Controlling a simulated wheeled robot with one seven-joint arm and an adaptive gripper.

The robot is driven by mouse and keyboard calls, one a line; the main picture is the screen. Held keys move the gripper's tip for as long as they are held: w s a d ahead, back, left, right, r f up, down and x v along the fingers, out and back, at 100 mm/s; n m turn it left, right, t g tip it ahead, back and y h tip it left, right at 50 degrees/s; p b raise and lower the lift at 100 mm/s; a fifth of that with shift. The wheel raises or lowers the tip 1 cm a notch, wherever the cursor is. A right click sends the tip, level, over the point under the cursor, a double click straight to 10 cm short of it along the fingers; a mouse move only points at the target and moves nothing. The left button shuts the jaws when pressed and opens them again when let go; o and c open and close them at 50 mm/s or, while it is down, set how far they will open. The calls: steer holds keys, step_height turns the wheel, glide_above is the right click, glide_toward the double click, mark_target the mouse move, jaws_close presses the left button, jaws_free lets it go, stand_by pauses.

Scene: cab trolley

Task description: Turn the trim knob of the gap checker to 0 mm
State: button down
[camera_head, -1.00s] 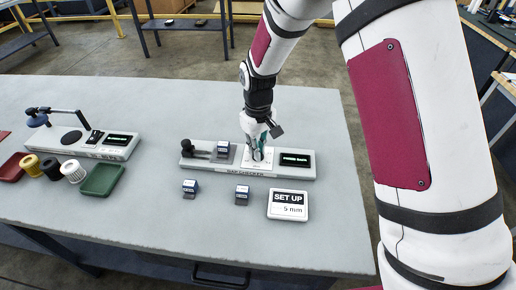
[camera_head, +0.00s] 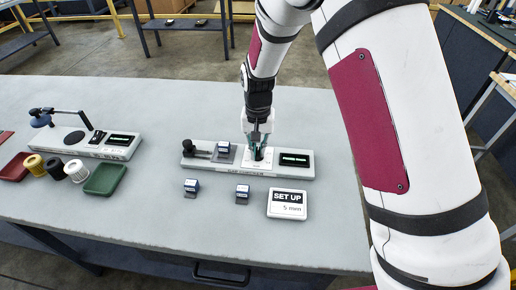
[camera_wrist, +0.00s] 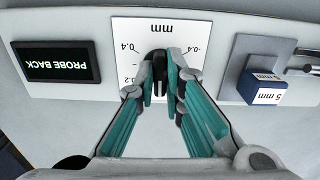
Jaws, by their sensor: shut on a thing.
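The gap checker (camera_head: 212,163) is a long pale grey device on the table, with a white dial plate marked in mm. Its black trim knob (camera_wrist: 159,66) sits at the middle of the dial plate (camera_wrist: 204,28) in the wrist view. My gripper (camera_head: 257,153) is over the dial, its teal-padded fingers shut on the knob from both sides. The wrist view shows 0.4 marks on both sides and a 0.2 mark at left; the knob's pointer and the 0 mark are hidden by the fingers. The display (camera_wrist: 60,61) reads PROBE BACK.
A blue-and-white 5 mm block (camera_wrist: 267,86) sits on the checker beside the dial, near the black-knobbed probe (camera_head: 188,147). Two similar blocks (camera_head: 191,187) (camera_head: 242,192) and a SET UP 5 mm sign (camera_head: 287,204) stand in front. Another device (camera_head: 85,145), spools and trays are at left.

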mark_target(258, 151)
stand_by(0.4)
steer(key=c, duration=1.7)
jaws_free()
step_height(258, 151, up, 12)
steer(key=shift+r, duration=0.1)
